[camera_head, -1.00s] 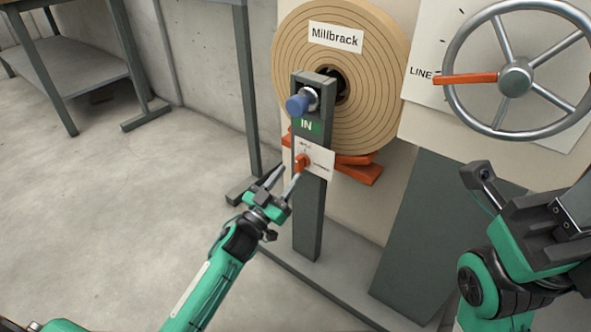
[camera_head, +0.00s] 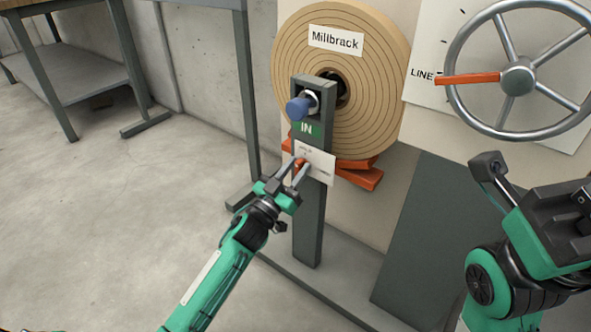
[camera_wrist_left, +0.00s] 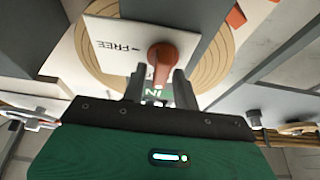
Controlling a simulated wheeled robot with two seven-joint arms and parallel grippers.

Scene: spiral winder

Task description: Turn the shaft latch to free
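The shaft latch (camera_head: 300,163) is a small orange-red lever on a white label plate (camera_head: 319,164), on the grey post below the green IN sign. In the left wrist view the latch (camera_wrist_left: 164,62) has a rounded hub and a short lever reaching toward my fingers. The word FREE with an arrow shows upside down on the plate (camera_wrist_left: 105,62). My left gripper (camera_head: 295,171) is at the latch. In the wrist view its two fingers (camera_wrist_left: 160,88) are apart, with the lever's end between them and gaps beside it. My right gripper (camera_head: 487,166) is at the right, away from the latch; its opening is unclear.
A blue-capped shaft end (camera_head: 300,106) tops the grey post (camera_head: 308,225). The large Millbrack roll (camera_head: 375,90) is behind it, with orange blocks (camera_head: 358,176) below. A handwheel (camera_head: 517,78) with an orange pointer is at upper right. Open floor (camera_head: 110,220) lies left.

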